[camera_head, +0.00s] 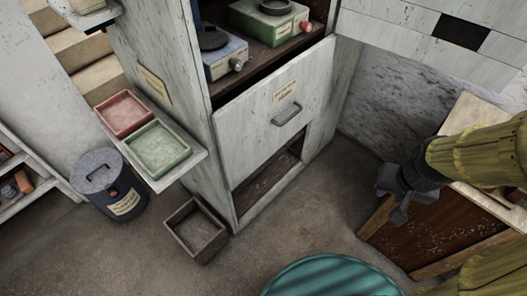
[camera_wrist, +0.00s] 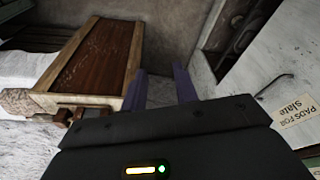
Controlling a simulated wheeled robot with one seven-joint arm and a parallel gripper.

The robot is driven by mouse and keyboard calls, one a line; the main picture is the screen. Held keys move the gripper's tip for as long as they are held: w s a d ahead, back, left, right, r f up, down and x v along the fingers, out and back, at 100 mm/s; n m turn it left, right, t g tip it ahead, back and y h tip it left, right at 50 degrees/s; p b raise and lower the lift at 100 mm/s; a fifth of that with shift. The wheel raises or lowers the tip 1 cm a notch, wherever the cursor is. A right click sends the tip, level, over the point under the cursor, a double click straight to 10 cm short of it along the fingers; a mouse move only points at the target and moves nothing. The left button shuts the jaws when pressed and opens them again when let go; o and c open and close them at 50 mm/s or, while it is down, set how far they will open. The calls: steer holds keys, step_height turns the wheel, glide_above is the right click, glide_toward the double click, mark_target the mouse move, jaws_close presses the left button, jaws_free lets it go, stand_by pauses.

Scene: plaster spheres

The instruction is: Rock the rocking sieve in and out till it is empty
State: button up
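My gripper (camera_head: 393,203) is at the right in the head view, left of a wood-framed piece with a dark red-brown panel (camera_head: 430,232). In the wrist view my gripper (camera_wrist: 160,82) shows two dark fingers standing apart with nothing between them. A wooden frame around a brown panel (camera_wrist: 97,58) lies just left of the fingers there. I cannot tell whether this framed piece is the rocking sieve, or whether any material is in it. No handle is in my grip.
A tall grey cabinet (camera_head: 265,115) with a handled drawer front stands in the middle. A side shelf holds a red tray (camera_head: 123,113) and a green tray (camera_head: 158,150). A lidded bin (camera_head: 110,185) and an open wooden box (camera_head: 197,230) stand on the floor. A teal round top (camera_head: 330,280) is at the bottom.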

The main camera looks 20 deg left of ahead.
steer(key=shift+w, duration=0.35)
steer(key=w+a+f+n+t+y+b, duration=0.2)
steer(key=w+a+f+n+t+b, duration=0.15)
steer(key=w+f+n+b, duration=0.6)
steer(key=w+a+f+n+t+y+b, duration=0.1)
steer(key=w+a+f+n+t+b, duration=0.1)
steer(key=w+a+f+n+b, duration=0.6)
steer(key=w+a+f+n+y+b, duration=0.1)
steer(key=a+f+n+y+b, duration=0.2)
steer(key=f, duration=0.5)
steer(key=w+a+f+n+g+y+b, duration=0.1)
steer(key=a+f+n+y+b, duration=0.3)
steer(key=f, duration=0.5)
steer(key=w+a+f+n+g+y+b, duration=0.1)
steer(key=w+a+f+n+y+b, duration=0.2)
steer(key=f+n+b, duration=0.4)
steer(key=shift+a+f+y+b, duration=0.7)
steer(key=shift+a+b, duration=0.25)
steer(key=shift+b, duration=0.1)
